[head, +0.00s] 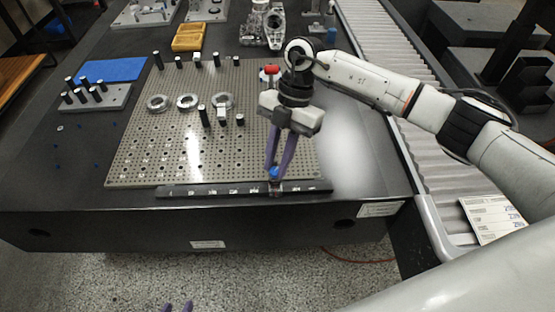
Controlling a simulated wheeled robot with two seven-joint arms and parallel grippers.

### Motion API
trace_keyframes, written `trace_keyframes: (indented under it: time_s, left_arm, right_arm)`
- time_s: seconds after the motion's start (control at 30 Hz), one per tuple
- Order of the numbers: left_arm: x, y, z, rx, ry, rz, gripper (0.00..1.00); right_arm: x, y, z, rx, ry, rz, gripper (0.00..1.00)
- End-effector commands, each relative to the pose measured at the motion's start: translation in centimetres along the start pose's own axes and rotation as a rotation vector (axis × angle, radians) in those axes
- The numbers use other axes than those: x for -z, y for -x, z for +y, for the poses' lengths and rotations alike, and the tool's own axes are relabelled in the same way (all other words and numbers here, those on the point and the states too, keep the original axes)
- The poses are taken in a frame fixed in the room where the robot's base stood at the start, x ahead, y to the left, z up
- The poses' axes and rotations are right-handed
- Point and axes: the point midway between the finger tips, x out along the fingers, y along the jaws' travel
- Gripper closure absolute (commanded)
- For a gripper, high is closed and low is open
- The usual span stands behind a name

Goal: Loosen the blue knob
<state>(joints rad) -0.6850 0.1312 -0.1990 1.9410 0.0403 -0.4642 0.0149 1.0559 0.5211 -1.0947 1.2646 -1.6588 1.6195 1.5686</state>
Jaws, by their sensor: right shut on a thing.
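The blue knob (275,172) sits near the right end of a dark bar along the front edge of the perforated plate. My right gripper (276,168) reaches down from above, and its purple fingers are shut on the blue knob, hiding part of it. A small reddish piece (276,188) shows just below the knob. A red knob (271,70) stands further back, behind the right gripper. My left gripper (178,306) shows only as two purple fingertips at the bottom edge, apart with nothing visible between them.
The perforated plate (150,135) carries metal rings (187,102) and several black-and-white posts. A blue mat (112,70) and a block with pegs (92,101) lie to the left. A yellow tray (188,37) is at the back. A roller conveyor (400,95) runs along the right.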

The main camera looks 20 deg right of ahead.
Motion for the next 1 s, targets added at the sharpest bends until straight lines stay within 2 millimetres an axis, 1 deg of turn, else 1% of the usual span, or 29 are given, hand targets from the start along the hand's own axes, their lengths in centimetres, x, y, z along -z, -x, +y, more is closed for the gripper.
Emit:
trace_keyframes:
  time_s: [0.6, 0.77, 1.0]
  left_arm:
    - [-0.6, -1.1, 0.4, -0.009, -0.009, 0.005, 0.69]
    - [-0.3, -1.2, 0.4, -0.010, -0.011, 0.015, 0.69]
    - [-0.5, -1.3, 0.5, -0.011, -0.012, 0.012, 0.69]
  right_arm:
    - [0.1, -0.1, 0.5, 0.167, 0.405, 0.000, 1.00]
    - [0.1, -0.1, 0.5, 0.198, 0.479, 0.001, 1.00]
    - [0.2, 0.0, 0.6, 0.221, 0.538, 0.000, 1.00]
